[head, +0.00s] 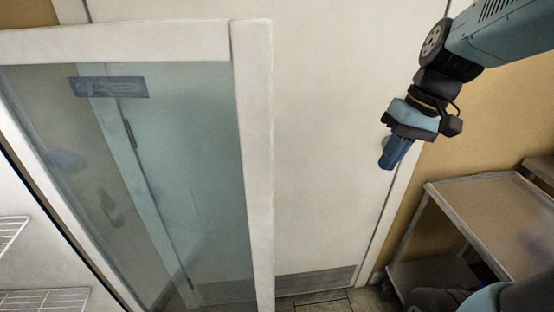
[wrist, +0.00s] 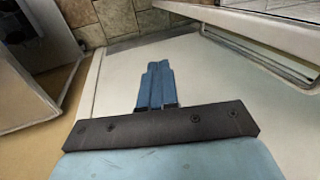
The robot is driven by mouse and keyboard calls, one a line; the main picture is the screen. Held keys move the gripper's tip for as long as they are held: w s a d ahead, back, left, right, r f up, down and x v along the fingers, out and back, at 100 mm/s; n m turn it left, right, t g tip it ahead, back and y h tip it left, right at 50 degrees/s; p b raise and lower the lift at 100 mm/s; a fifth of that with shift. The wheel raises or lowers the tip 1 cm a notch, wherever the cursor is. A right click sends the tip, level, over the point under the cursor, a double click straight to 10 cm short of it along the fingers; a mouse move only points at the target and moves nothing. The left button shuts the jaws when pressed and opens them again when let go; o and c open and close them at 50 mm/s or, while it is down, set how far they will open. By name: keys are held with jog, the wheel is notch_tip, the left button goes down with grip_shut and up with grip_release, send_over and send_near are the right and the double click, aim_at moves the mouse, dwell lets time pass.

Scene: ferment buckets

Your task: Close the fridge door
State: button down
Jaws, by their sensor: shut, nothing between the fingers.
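The fridge door (head: 253,160) is a white frame around a glass pane (head: 175,190) with a small dark label (head: 108,87). It stands open at the left of the head view, and the fridge inside with wire shelves (head: 42,300) shows at the far left. My gripper (head: 388,165) is to the right of the door's free edge, apart from it, pointing down. In the wrist view its blue fingers (wrist: 155,80) are together and empty. A white framed edge, likely the fridge door (wrist: 255,40), shows at the upper right of the wrist view.
A white room door (head: 325,150) with a metal kick plate (head: 315,283) stands behind the fridge door. A metal table (head: 480,215) with a lower shelf is at the right. Tiled floor (head: 335,302) shows between them.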

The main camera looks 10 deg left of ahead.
jog(key=w+a+f+n+g+y, duration=0.4)
jog(key=w+a+f+g+y, duration=0.65)
jog(key=a, duration=0.45)
jog(key=s+a+t+y, duration=0.1)
jog(key=s+a, duration=0.3)
jog(key=a, duration=0.3)
jog(key=shift+s+a+f, duration=0.15)
jog(key=shift+s+a, duration=0.1)
jog(key=shift+a, duration=0.15)
